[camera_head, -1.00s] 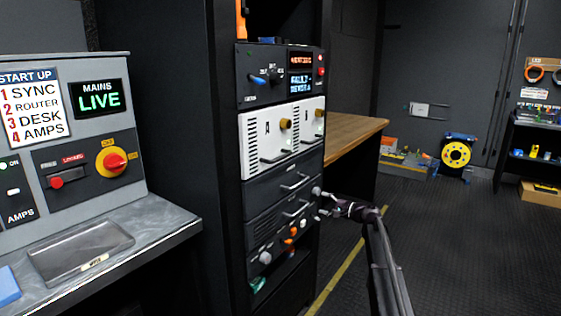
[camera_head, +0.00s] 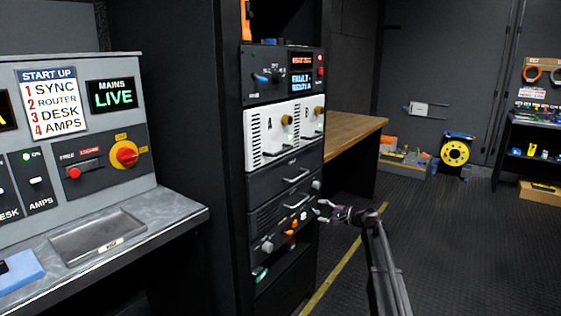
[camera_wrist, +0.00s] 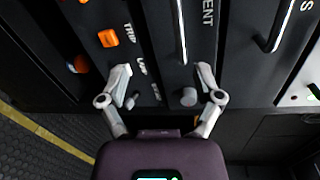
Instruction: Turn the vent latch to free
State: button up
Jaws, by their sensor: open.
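The vent panel (camera_wrist: 208,40) is dark, with only "ENT" of its label readable in the wrist view. It has a silver bar handle (camera_wrist: 180,30) and a round grey knob, apparently the vent latch (camera_wrist: 188,97). In the head view this knob (camera_head: 316,185) sits at the right end of the lower drawer front. My gripper (camera_wrist: 163,76) is open and empty, its fingers spread in front of the panel. The knob appears between them, nearer the right finger; I see no grip on it. In the head view my gripper (camera_head: 319,208) is just below and right of the knob.
The panel below has an orange switch (camera_wrist: 108,38) and a small knob near my left finger. Another drawer handle (camera_head: 296,175) and white amplifier modules (camera_head: 258,137) are above. Open floor lies right of the rack; a wooden bench (camera_head: 345,135) stands behind.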

jog(key=s+a+f+n+g+h, duration=0.35)
jog(key=s+f, duration=0.25)
jog(key=s, duration=0.6)
jog(key=s+d+f+n+g+h, duration=0.1)
jog(key=s+f+n+g+h, duration=0.15)
jog(key=s, duration=0.75)
jog(key=s+d+f+n+g+h, duration=0.15)
jog(key=s+f+h, duration=0.25)
jog(key=s, duration=0.6)
jog(key=s+d+f+n+g+h, duration=0.15)
jog(key=s+f+h, duration=0.25)
jog(key=s, duration=0.6)
notch_tip(320, 180, up, 34)
jog(key=p, duration=3.4)
jog(key=shift+d, duration=0.2)
jog(key=shift+s, duration=0.1)
